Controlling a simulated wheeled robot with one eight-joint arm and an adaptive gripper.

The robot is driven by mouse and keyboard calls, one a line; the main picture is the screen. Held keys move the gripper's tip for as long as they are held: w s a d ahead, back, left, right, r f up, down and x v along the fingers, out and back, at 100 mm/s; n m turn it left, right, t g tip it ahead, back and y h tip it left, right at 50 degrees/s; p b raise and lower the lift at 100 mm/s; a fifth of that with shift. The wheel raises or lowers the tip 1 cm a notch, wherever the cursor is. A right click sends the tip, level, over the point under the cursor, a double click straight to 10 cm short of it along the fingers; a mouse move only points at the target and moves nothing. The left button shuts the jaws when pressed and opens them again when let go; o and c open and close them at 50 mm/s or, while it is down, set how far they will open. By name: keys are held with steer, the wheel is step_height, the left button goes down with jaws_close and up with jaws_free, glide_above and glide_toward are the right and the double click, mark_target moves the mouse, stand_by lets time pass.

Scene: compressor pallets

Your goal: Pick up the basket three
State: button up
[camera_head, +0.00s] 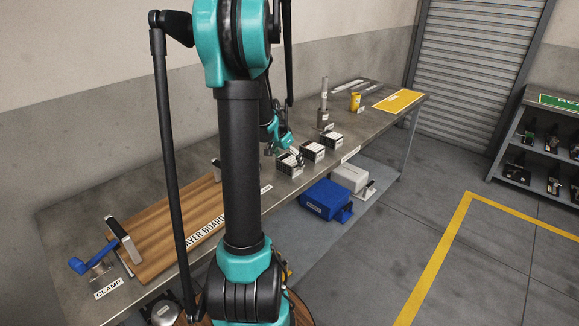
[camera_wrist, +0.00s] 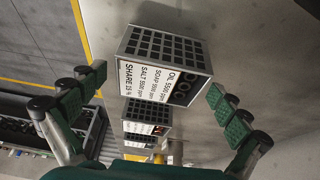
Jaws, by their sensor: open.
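Three small dark grid-topped baskets stand in a row on the grey workbench. The near one (camera_head: 289,165) is below my gripper (camera_head: 283,145), the middle one (camera_head: 312,152) and the far one (camera_head: 332,141) are farther right. In the wrist view the closest basket (camera_wrist: 163,50) has a white label reading oil, soap, salt and share figures. Two more baskets (camera_wrist: 148,115) show behind it. My gripper (camera_wrist: 155,84) is open, its green-padded fingers on either side of the closest basket, apart from it. I cannot read which basket is number three.
The workbench (camera_head: 375,122) also holds a metal cylinder post (camera_head: 324,112), a yellow cup (camera_head: 355,101) and a yellow board (camera_head: 399,101). A wooden board (camera_head: 165,225) and blue-handled clamp (camera_head: 95,264) lie left. Blue (camera_head: 325,199) and white bins stand on the lower shelf.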

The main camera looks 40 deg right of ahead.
steer(key=shift+d+f, duration=0.1)
steer(key=shift+f, duration=0.15)
steer(key=shift+c, duration=0.5)
steer(key=c, duration=1.5)
steer(key=shift+r, duration=0.1)
